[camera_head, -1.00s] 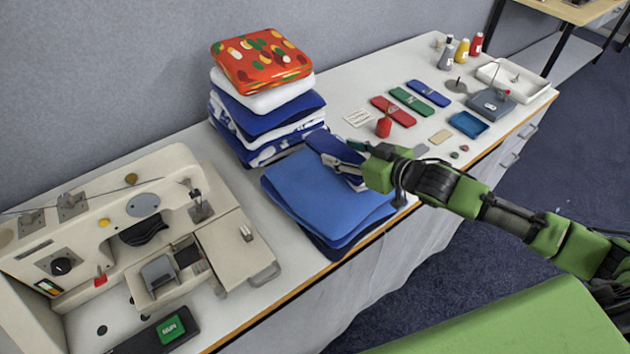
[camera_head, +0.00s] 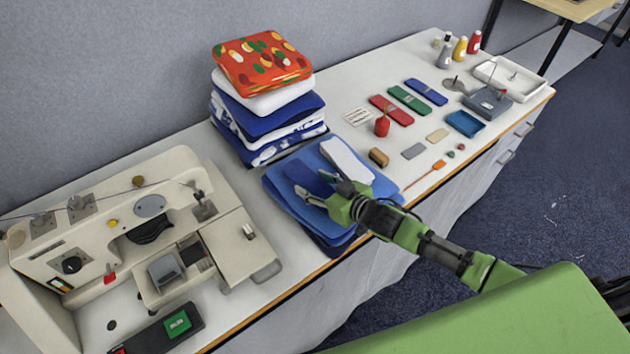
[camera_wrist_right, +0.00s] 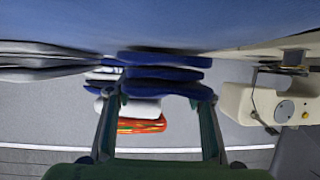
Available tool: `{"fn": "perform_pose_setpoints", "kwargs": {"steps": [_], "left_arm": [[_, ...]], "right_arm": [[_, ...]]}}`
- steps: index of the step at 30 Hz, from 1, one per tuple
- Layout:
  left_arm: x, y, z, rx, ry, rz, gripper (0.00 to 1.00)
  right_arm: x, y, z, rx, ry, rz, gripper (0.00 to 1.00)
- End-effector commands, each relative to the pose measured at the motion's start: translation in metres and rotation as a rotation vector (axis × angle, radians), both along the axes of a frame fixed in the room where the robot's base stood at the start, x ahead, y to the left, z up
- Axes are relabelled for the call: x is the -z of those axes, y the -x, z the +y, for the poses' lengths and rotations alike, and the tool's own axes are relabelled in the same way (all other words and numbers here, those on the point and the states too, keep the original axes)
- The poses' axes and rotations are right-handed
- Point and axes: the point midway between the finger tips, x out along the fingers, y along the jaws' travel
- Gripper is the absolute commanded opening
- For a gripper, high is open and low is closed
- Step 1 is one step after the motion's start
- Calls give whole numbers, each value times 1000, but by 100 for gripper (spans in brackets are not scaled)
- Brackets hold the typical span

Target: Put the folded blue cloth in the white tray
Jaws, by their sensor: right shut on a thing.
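My right gripper (camera_head: 318,195) is over the stack of larger blue cloths (camera_head: 285,200) near the table's front edge. It is shut on a small dark-blue folded cloth (camera_head: 308,177), which lies over that stack; whether it touches the stack I cannot tell. In the right wrist view, blue cloth (camera_wrist_right: 165,74) shows between and beyond the two fingers (camera_wrist_right: 160,100). A white folded piece (camera_head: 346,160) lies on the blue stack beside the held cloth. The white tray (camera_head: 533,93) is at the far right end of the table. My left gripper is not in view.
A tall cloth pile (camera_head: 265,105) with an orange patterned top stands behind the blue stack. A sewing machine (camera_head: 130,235) fills the left. Red, green and blue flat items (camera_head: 410,100), a blue dish (camera_head: 465,123) and a grey device (camera_head: 490,102) lie towards the tray.

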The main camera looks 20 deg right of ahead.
Motion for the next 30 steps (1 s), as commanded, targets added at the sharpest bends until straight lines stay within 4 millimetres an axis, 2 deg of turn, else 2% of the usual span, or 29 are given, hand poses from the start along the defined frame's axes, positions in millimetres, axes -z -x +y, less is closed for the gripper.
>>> {"fn": "perform_pose_setpoints", "kwargs": {"steps": [8,9,11,20,25,30], "left_arm": [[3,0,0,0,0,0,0],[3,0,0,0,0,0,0],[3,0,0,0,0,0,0],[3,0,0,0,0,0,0],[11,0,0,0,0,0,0],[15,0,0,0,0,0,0]], "right_arm": [[3,0,0,0,-1,-1,24],[4,0,0,0,-1,0,50],[3,0,0,0,-1,0,65],[3,0,0,0,0,0,65],[7,0,0,0,1,0,65],[-1,19,-9,-1,0,1,65]]}}
